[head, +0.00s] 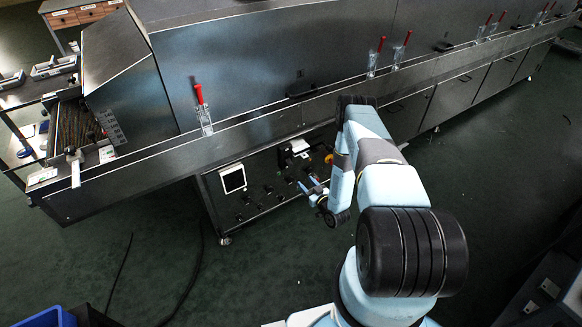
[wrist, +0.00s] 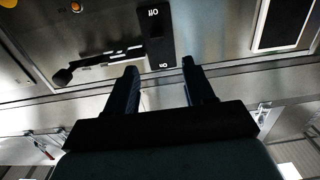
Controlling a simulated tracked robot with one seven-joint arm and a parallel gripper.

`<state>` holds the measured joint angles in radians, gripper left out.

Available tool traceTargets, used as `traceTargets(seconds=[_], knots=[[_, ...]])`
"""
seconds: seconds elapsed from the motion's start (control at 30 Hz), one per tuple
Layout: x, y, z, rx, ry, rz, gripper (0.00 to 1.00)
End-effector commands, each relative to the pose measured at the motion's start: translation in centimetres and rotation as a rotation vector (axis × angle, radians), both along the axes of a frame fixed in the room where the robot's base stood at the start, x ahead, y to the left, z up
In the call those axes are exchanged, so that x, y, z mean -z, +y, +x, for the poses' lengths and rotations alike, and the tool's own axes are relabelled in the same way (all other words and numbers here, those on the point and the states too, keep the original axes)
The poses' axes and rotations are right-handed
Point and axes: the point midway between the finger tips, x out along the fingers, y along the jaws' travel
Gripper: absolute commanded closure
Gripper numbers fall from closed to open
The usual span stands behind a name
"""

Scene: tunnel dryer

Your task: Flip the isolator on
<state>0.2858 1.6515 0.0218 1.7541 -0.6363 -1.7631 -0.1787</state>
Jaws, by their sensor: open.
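In the wrist view, a black upright label plate (wrist: 157,35) on the metal control panel carries upside-down white "Off" and "On" marks, "On" at its lower end. Left of the plate, a black lever with a round knob (wrist: 63,77) slants across the panel; it appears to be the isolator's handle, but its exact setting is hard to tell. My gripper (wrist: 160,66) is open and empty, its fingers apart with the plate's lower end between them in the picture; I see no contact. In the head view my gripper (head: 314,191) is in front of the low control panel (head: 262,205).
The panel also has a white-framed screen (head: 232,178), several dark knobs and an orange button (head: 328,158). Above it runs the dryer's long metal ledge (head: 255,133) with red-handled clamps (head: 199,94). The dark green floor in front is mostly clear, with black cables at left.

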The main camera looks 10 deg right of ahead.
Motion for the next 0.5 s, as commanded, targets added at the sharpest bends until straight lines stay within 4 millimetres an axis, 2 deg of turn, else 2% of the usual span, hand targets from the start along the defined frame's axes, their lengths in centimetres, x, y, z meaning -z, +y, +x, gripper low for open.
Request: traceTargets(seconds=[0.17,0.27,0.5], knots=[[0.5,-0.5,-0.1,0.012,-0.009,0.008,0.47],[0.4,-0.5,0.9,0.017,-0.011,0.008,0.47],[0.4,0.5,4.8,0.021,-0.011,0.007,0.47]])
